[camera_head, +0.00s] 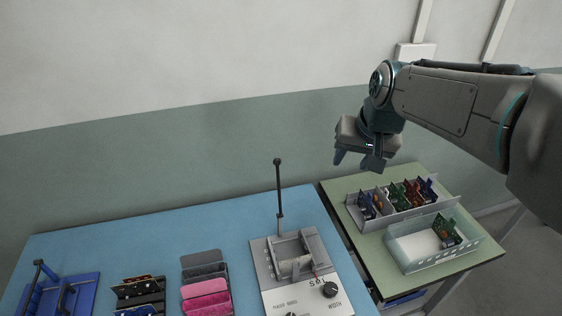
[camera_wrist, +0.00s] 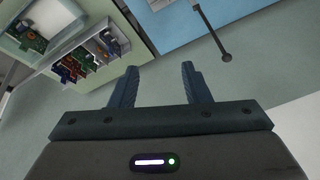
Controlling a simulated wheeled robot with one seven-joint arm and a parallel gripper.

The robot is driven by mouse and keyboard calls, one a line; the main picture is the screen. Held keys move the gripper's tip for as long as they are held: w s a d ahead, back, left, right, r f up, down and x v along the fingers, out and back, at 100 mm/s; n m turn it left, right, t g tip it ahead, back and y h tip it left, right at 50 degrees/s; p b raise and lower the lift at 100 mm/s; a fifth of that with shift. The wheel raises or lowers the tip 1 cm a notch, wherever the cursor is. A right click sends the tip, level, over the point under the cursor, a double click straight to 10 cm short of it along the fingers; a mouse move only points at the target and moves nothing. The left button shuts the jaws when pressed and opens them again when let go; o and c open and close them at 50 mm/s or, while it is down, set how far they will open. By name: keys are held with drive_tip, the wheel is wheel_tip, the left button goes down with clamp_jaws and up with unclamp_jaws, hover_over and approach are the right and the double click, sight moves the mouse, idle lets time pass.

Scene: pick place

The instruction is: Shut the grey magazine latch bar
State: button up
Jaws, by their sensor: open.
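The grey magazine (camera_head: 352,213) is a long open rack on the green table at the right, holding several upright circuit boards in blue, green and red. It also shows in the wrist view (camera_wrist: 88,66) at the upper left. A thin grey bar (camera_head: 450,200) runs along its front right side and seems to be the latch bar; I cannot tell its exact position. My gripper (camera_head: 355,162) is open and empty, raised above and behind the magazine, touching nothing. Its two fingers stand apart in the wrist view (camera_wrist: 159,70).
A pale translucent bin (camera_head: 408,262) with a green board stands in front of the magazine. A grey fixture (camera_head: 265,262) with a tall black-knobbed lever (camera_head: 279,190) stands on the blue table. Pink, black and blue holders stand further left. The blue table's back is clear.

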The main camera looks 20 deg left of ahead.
drive_tip(key=n, duration=0.2)
approach(278, 160)
drive_tip(key=shift+y, duration=0.3)
drive_tip(key=p+x, duration=0.1)
drive_tip(key=x, duration=1.2)
drive_tip(key=shift+d+p, duration=0.2)
drive_tip(key=shift+p, duration=0.1)
clamp_jaws()
